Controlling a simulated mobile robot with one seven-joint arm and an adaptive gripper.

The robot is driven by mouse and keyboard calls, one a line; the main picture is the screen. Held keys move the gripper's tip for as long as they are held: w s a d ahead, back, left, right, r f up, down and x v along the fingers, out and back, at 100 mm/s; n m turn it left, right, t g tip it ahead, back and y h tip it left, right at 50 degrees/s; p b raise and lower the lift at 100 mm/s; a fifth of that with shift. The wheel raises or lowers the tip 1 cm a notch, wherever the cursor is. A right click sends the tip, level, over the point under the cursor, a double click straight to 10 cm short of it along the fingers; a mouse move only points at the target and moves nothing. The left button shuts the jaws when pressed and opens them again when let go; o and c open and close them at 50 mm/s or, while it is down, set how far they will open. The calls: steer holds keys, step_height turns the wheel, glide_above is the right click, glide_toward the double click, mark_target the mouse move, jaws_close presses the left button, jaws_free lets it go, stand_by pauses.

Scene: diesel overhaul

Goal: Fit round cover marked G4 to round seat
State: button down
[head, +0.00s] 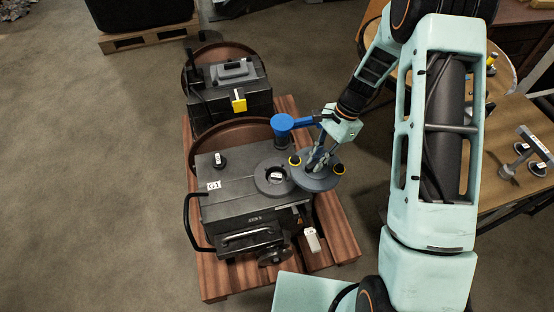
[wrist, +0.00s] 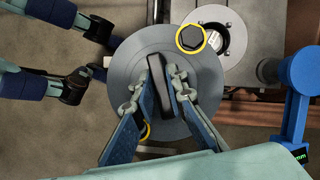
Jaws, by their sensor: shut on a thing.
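My gripper (head: 318,160) is shut on the black bar handle (wrist: 166,88) of a grey round cover (head: 318,181). The cover also shows in the wrist view (wrist: 205,85), with two yellow-ringed black knobs near opposite edges. No G4 mark is readable on it. The round seat (head: 264,185) is a grey ring around a dark opening with a white label inside, on top of the dark engine housing (head: 237,206). It also shows in the wrist view (wrist: 241,65), partly hidden by the cover. The cover is off to the seat's right, overlapping its edge in view; the height gap is unclear.
A blue tool-like part (head: 282,123) stands beside the seat, close to my wrist. A second housing (head: 228,95) is behind. A table (head: 500,195) with parts is right.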

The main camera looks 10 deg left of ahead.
steer(key=shift+w+a+f+m+t+b, duration=1.35)
steer(key=shift+a+m+b, duration=1.35)
steer(key=shift+a+m, duration=0.85)
steer(key=shift+w+a+f+m+t+b, duration=1.3)
steer(key=shift+a+m+b, duration=1.55)
steer(key=shift+m, duration=1.2)
steer(key=f+b, duration=0.2)
steer(key=f, duration=0.1)
steer(key=f+b, duration=0.3)
steer(key=shift+s+a+b, duration=0.2)
steer(key=shift+b, duration=0.1)
steer(key=shift+f+b, duration=0.35)
steer(key=shift+f, duration=0.35)
steer(key=shift+f, duration=0.9)
steer(key=c, duration=1.8)
jaws_free()
steer(key=shift+s, duration=0.1)
steer(key=shift+c, duration=0.2)
steer(key=v, duration=1.2)
steer(key=shift+d, duration=0.25)
